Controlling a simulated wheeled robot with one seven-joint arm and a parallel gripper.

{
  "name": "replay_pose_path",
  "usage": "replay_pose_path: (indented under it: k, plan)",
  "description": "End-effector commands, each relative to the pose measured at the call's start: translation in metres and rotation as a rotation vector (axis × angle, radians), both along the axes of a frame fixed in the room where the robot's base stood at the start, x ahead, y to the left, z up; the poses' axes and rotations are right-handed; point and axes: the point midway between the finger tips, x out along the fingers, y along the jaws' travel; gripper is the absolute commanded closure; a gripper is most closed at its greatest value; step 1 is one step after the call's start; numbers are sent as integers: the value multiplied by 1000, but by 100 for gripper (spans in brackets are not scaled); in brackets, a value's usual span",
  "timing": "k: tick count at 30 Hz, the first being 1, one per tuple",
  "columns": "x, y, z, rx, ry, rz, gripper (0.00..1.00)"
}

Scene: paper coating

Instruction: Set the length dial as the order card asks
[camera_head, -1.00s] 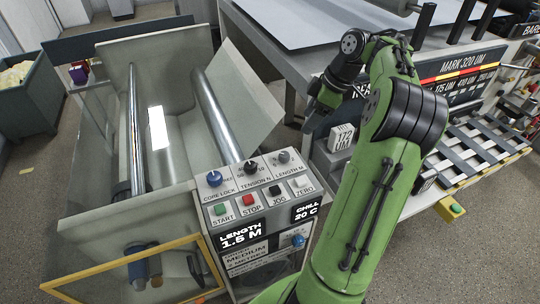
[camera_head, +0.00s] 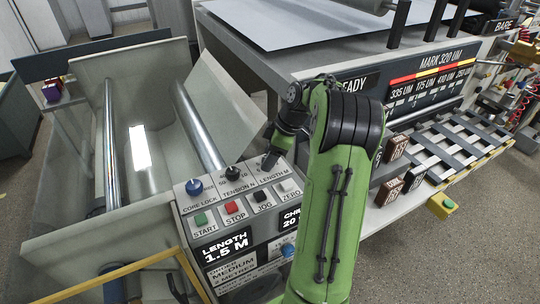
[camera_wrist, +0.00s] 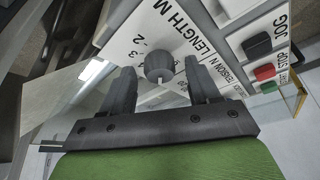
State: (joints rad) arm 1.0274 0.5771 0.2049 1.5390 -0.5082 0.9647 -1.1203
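The length dial (camera_wrist: 160,65) is a dark grey round knob on the light control panel (camera_wrist: 235,18), beside the "LENGTH M" label. A pale pointer mark on it faces my gripper's side in the wrist view. My gripper (camera_wrist: 162,82) is open, one finger on each side of the knob with gaps, apparently not touching it. The length display (camera_head: 226,249) reads 1.5 M. The order card (camera_head: 236,268) below it reads MEDIUM, 2 METRES.
The blue core lock knob (camera_head: 194,187) and black tension knob (camera_head: 232,173) sit left of my gripper. The green start (camera_head: 201,219), red stop (camera_head: 231,207), black jog (camera_head: 260,196) and white zero (camera_head: 287,186) buttons are in front. Dark brown blocks (camera_head: 391,190) stand to the right.

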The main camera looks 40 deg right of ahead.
Motion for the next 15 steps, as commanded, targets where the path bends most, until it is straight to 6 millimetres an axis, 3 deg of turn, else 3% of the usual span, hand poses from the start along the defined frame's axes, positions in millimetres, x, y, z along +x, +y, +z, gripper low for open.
replay_pose_path:
  k: [1, 10, 15]
  plan:
    - [0, 0, 0, 0, 0, 0, 47]
    - [0, 0, 0, 0, 0, 0, 93]
    - [0, 0, 0, 0, 0, -5, 95]
